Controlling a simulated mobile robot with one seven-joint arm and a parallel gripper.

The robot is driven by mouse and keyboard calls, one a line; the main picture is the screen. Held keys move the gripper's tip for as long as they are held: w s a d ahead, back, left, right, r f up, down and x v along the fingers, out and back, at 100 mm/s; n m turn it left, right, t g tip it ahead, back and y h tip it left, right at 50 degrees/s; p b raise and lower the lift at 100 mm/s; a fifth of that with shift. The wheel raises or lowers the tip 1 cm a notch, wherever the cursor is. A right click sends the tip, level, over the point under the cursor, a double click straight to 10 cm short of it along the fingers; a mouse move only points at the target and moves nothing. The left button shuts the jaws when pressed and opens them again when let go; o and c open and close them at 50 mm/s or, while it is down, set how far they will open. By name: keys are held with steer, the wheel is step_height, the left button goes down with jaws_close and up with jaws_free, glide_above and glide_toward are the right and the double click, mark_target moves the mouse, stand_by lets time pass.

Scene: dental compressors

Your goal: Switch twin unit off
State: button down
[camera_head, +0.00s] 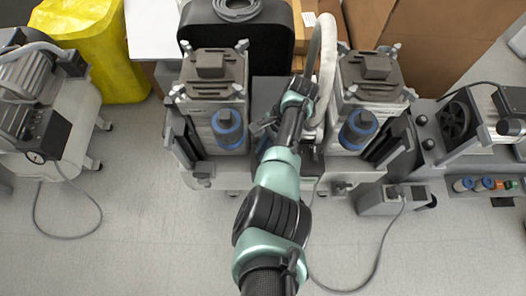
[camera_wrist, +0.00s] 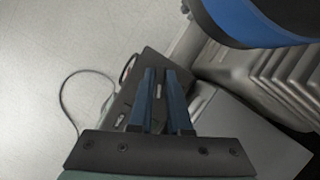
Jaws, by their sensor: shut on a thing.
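The twin unit (camera_head: 215,120) stands in the middle of the head view, with two grey ribbed compressor heads and blue-banded round parts on one base. My gripper shows in the wrist view (camera_wrist: 159,72), its two blue-grey fingers a narrow gap apart over a dark box (camera_wrist: 122,98) with small fittings on top. The fingers are shut on a small part at this box. The fingertips hide most of that part, so I cannot tell its position. In the head view my arm reaches into the middle of the unit and hides part of it.
Another compressor (camera_head: 45,110) stands at the left, near a yellow bag (camera_head: 85,40). A grey machine (camera_head: 455,130) stands at the right, with a cable (camera_head: 380,250) on the floor. Cardboard boxes (camera_head: 430,35) are behind.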

steer(key=n+b, duration=0.1)
steer(key=n, duration=0.1)
steer(key=n+g+h+b, duration=0.1)
steer(key=n+b, duration=0.1)
steer(key=n, duration=0.1)
steer(key=shift+w+f+n+g, duration=0.1)
steer(key=shift+n+g, duration=0.2)
steer(key=n+h+b, duration=0.2)
steer(key=n, duration=0.3)
steer(key=shift+g, duration=0.4)
steer(key=shift+n, duration=0.3)
steer(key=shift+h, duration=0.3)
steer(key=c, duration=0.9)
jaws_free()
steer(key=shift+o, duration=0.2)
steer(key=v, duration=0.7)
steer(key=shift+r, duration=0.35)
steer(key=shift+w, duration=0.1)
